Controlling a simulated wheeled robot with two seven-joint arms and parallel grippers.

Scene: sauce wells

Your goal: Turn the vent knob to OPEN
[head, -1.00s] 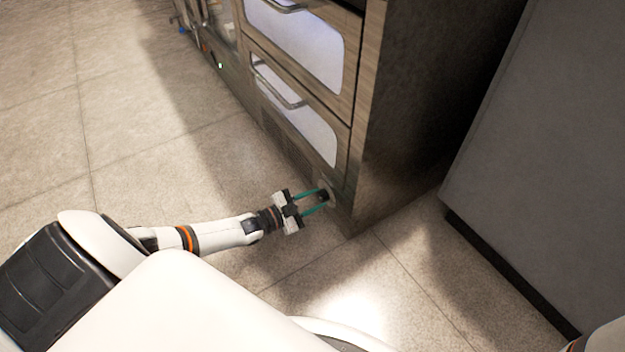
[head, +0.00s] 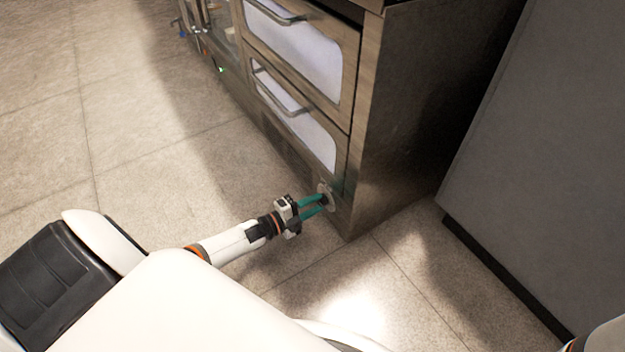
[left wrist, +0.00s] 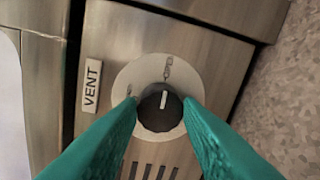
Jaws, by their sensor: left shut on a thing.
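The vent knob (left wrist: 160,112) is a round black knob with a white pointer line, set on a pale round dial plate (left wrist: 143,70). Another small mark sits to the left on the dial. A VENT label (left wrist: 92,86) is left of the dial. My left gripper (head: 324,204), with green fingers, is shut on the knob, one finger on each side; it also shows in the left wrist view (left wrist: 161,104). My right gripper is out of view.
Slots (left wrist: 150,172) lie below the dial in the left wrist view. A large grey block (head: 545,150) stands at right. The tiled floor (head: 150,150) at left is clear.

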